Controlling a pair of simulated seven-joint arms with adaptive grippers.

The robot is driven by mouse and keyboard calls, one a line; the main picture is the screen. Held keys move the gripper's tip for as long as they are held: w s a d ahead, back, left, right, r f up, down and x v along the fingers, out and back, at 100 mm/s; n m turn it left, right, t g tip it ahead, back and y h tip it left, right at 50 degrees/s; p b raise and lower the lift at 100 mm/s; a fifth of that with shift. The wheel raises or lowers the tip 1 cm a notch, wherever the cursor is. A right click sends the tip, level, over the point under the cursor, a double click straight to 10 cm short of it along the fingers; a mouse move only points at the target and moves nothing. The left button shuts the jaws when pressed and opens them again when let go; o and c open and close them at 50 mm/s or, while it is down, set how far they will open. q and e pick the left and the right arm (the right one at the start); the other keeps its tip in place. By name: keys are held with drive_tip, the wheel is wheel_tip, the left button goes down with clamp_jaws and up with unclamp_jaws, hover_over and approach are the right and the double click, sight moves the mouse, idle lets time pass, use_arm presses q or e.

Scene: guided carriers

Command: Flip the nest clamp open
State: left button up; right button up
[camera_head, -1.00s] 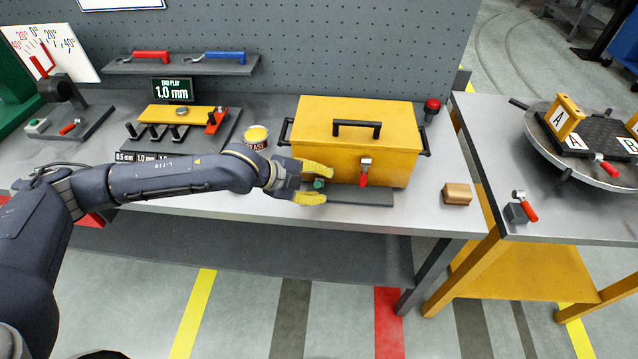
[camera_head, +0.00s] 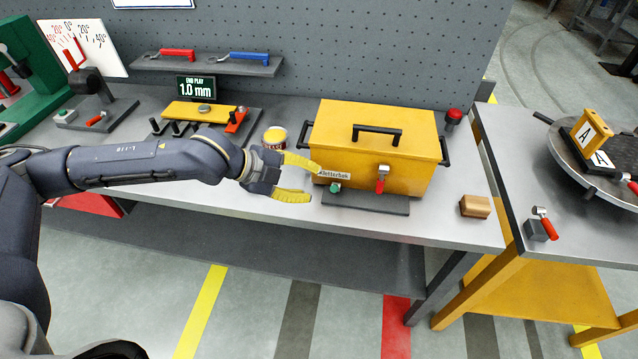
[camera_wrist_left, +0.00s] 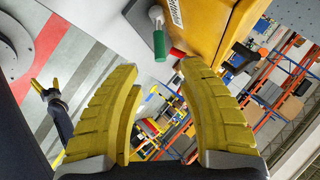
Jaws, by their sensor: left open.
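Several red-handled clamps are in view, and I cannot tell which is the nest clamp. One red handle (camera_head: 381,182) hangs on the front of the yellow box (camera_head: 385,150). Another red-handled clamp (camera_head: 543,224) sits on a grey block at the right table, and one (camera_head: 97,118) lies on a dark base at the left. My left gripper (camera_head: 302,181) is open and empty, just left of the yellow box and a green knob (camera_head: 335,187). In the left wrist view the green knob (camera_wrist_left: 159,45) is ahead of the open fingers. My right gripper (camera_wrist_left: 46,88) shows small there, its fingers apart.
A yellow tin (camera_head: 275,138) stands behind my left gripper. A wooden block (camera_head: 475,206) lies near the bench's front right corner. A round turntable (camera_head: 600,170) is on the right table. The bench front between box and block is clear.

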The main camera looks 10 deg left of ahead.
use_arm(q)
drive_tip(key=shift+v, duration=1.05)
drive_tip(key=shift+c, duration=0.4)
